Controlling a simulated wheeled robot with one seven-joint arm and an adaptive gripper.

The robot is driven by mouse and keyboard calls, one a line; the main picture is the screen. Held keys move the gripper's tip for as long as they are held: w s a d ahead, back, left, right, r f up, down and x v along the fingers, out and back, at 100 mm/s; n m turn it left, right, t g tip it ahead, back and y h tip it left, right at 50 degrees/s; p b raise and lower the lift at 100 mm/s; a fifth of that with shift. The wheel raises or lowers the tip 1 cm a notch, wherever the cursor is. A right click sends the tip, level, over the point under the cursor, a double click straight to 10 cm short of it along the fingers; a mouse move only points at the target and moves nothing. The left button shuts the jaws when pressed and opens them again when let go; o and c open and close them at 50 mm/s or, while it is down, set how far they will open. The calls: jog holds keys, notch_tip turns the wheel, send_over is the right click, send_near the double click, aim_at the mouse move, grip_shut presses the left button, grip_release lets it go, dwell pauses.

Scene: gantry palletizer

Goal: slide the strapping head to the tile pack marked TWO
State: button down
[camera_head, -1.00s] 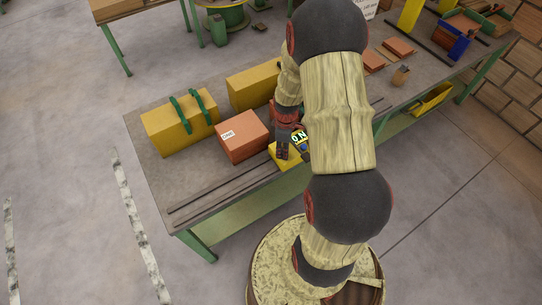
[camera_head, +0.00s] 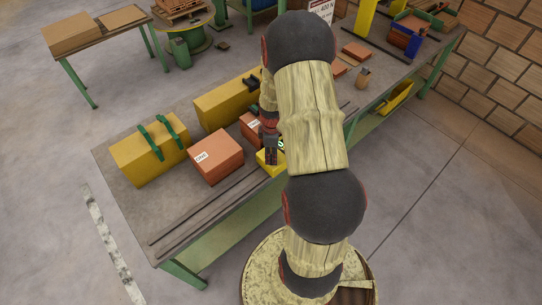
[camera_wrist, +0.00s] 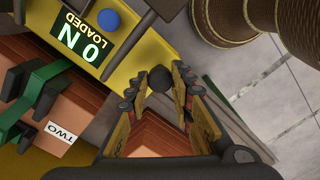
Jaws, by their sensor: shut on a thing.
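The strapping head is a yellow block (camera_head: 266,161) on the near side of the table in the head view. In the wrist view its yellow body (camera_wrist: 120,70) carries a lit display reading "ON LOADED" and a blue button. My gripper (camera_wrist: 162,80) is shut on its dark round knob (camera_wrist: 161,78). The tile pack marked TWO (camera_wrist: 69,148) is orange-brown, at the lower left of the wrist view, beside the yellow body. Green and dark parts partly cover it. In the head view a tile pack (camera_head: 249,126) is partly hidden by my arm; its label is hard to read.
The tile pack marked ONE (camera_head: 217,158) sits left of the strapping head. Dark rails (camera_head: 205,209) run along the table's near edge. More tiles and a blue bin (camera_head: 407,40) lie at the far end.

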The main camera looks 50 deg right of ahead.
jog(key=c, duration=1.5)
grip_release()
jog(key=shift+c, duration=0.2)
notch_tip(320, 180, up, 12)
jog(key=s+a+r+m+t+b, duration=0.2)
jog(key=a+r, duration=0.3)
jog(key=a, duration=0.5)
jog(key=s+a+r+m+t+b, duration=0.1)
jog(key=s+a+r+m+b, duration=0.2)
jog(key=a, duration=0.7)
jog(key=s+a+r+m+t+b, duration=0.2)
jog(key=s+a+r+b, duration=0.1)
jog(key=a+r, duration=0.5)
jog(key=shift+s+a+t+b, duration=0.3)
jog(key=shift+s+a, duration=0.6)
jog(key=shift+a, duration=0.15)
